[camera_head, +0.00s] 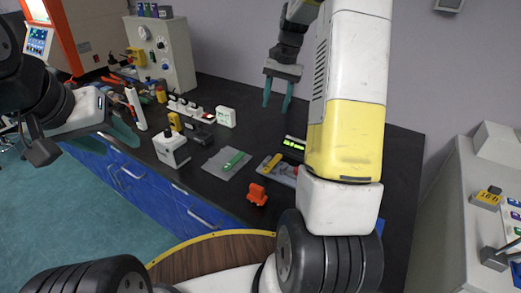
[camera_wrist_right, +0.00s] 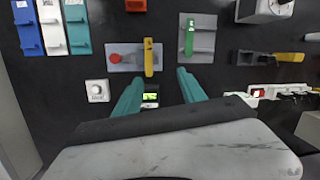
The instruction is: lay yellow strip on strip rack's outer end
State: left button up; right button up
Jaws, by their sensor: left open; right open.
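The yellow strip (camera_head: 272,163) lies across a grey plate (camera_head: 285,179) on the dark bench; in the right wrist view the strip (camera_wrist_right: 148,57) shows beside a red knob. A second grey plate (camera_head: 214,166) with a green strip (camera_head: 234,160) lies to its left in the head view. This plate may be the strip rack, but I cannot tell for sure. My right gripper (camera_head: 277,98) is open and empty above the bench; in its wrist view the fingertips (camera_wrist_right: 160,78) are apart, just below the yellow strip. My left gripper (camera_head: 120,132) is open and empty at the far left.
An orange-red piece (camera_head: 257,194) stands near the bench's front edge. A white box (camera_head: 172,149), a power strip (camera_head: 190,110) and a display (camera_head: 293,144) stand around the plates. Blue, white and teal pieces (camera_wrist_right: 52,28) lie at the wrist view's upper left.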

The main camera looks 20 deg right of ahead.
aim_at(280, 155)
jog(key=w+d+f+m+g+y, duration=0.1)
jog(key=w+d+f, duration=0.15)
jog(key=f, duration=0.35)
jog(key=w+d+f+m+g, duration=0.1)
jog(key=w+d+f+m, duration=0.15)
jog(key=f, duration=0.45)
jog(key=shift+n, duration=0.45)
jog(key=shift+s+d+x, duration=0.15)
jog(key=shift+s+x, duration=0.1)
jog(key=shift+x, duration=1.15)
jog(key=shift+s+d+x, duration=0.2)
jog(key=shift+s+x, duration=0.05)
jog(key=shift+x, duration=1.15)
jog(key=shift+s+d+x, duration=0.15)
jog(key=shift+s+x, duration=0.1)
jog(key=shift+x, duration=1.15)
jog(key=shift+f, duration=0.25)
grip_shut()
